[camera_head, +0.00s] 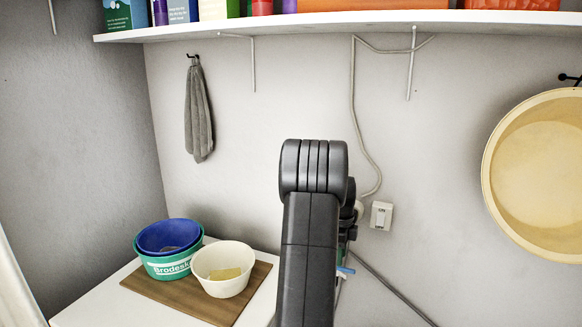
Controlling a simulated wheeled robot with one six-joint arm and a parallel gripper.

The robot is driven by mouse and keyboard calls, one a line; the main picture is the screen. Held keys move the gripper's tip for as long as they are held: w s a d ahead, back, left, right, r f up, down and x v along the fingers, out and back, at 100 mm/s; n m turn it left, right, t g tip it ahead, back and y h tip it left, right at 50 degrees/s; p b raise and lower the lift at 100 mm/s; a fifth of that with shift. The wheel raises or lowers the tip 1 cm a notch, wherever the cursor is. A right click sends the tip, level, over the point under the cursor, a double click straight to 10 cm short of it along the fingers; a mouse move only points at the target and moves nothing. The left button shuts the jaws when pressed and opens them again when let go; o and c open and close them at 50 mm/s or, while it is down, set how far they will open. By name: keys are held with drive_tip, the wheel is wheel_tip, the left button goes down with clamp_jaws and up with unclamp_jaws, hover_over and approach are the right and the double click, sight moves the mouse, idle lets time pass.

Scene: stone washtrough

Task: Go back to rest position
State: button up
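My own black arm rises in the middle of the head view, with a rounded joint at its top, in front of the grey wall. My gripper and its fingertips cannot be made out; the arm links hide what is behind them. A small blue bit shows at the arm's right side, too small to identify. No held thing can be seen.
A white counter (100,306) at lower left bears a brown board (188,294). On it are a green tub (165,268) with a blue bowl (168,234) inside, and a cream bowl (222,287) holding a yellowish piece (225,274). A shelf (330,27), grey cloth (198,115) and yellow basin (545,170) are on the wall.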

drive_tip(key=h, duration=0.1)
drive_tip(key=a+h, duration=0.1)
drive_tip(key=g+h+p, duration=0.1)
drive_tip(key=shift+w+a+r, duration=0.25)
drive_tip(key=shift+w+a, duration=0.1)
drive_tip(key=shift+a+g+h, duration=0.15)
drive_tip(key=shift+g+h, duration=0.15)
